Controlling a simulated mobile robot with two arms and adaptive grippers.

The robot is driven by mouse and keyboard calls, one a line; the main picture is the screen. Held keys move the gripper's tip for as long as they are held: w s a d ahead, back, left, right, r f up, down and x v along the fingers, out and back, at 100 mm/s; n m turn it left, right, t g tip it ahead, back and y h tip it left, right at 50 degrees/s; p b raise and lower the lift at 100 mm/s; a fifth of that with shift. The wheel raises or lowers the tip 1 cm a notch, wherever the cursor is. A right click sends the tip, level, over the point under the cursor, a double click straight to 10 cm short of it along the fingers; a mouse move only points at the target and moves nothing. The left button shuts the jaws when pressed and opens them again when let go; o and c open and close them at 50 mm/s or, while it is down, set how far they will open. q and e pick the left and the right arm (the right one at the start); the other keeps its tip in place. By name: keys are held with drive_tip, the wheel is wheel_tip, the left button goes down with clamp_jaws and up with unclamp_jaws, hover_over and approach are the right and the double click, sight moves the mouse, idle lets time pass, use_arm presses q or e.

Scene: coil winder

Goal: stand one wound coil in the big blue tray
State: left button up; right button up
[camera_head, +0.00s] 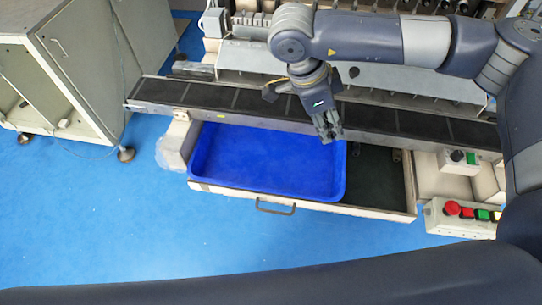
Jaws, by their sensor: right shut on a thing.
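The big blue tray (270,158) sits in the pulled-out drawer below the winder, and its visible floor is bare. My right gripper (331,133) hangs from the arm that comes in from the right. It points down near the tray's back right corner, in front of the dark conveyor strip in the picture. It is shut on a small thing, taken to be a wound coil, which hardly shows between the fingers. Its height above the tray is hard to tell. My left gripper is not in view.
The long conveyor rail (230,97) runs behind the tray. A dark mat (378,177) lies right of the tray in the drawer, with small metal parts at its back. A button box (462,213) stands at right, a grey cabinet (75,60) at left. Blue floor in front is clear.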

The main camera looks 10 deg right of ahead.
drive_tip(key=f+m+g, duration=0.1)
drive_tip(key=m, duration=0.1)
drive_tip(key=f+m+g, duration=0.1)
drive_tip(key=m, duration=0.2)
drive_tip(key=a+m+g+y+b, duration=0.1)
drive_tip(key=m, duration=0.2)
drive_tip(key=shift+f, duration=0.4)
drive_tip(key=m, duration=0.1)
drive_tip(key=m+y, duration=0.1)
drive_tip(key=shift+f+m+g, duration=0.35)
drive_tip(key=shift+m+g, duration=0.05)
drive_tip(key=f+m+y+b, duration=0.1)
drive_tip(key=m+y, duration=0.1)
drive_tip(key=m, duration=0.3)
drive_tip(key=m+t+y+b, duration=0.4)
drive_tip(key=m+t+y, duration=0.1)
drive_tip(key=m, duration=1.8)
hover_over(296, 181)
drive_tip(key=d, duration=0.2)
wheel_tip(296, 181, down, 7)
drive_tip(key=f, duration=1)
drive_tip(key=shift+s+a, duration=0.2)
drive_tip(key=shift+s, duration=0.05)
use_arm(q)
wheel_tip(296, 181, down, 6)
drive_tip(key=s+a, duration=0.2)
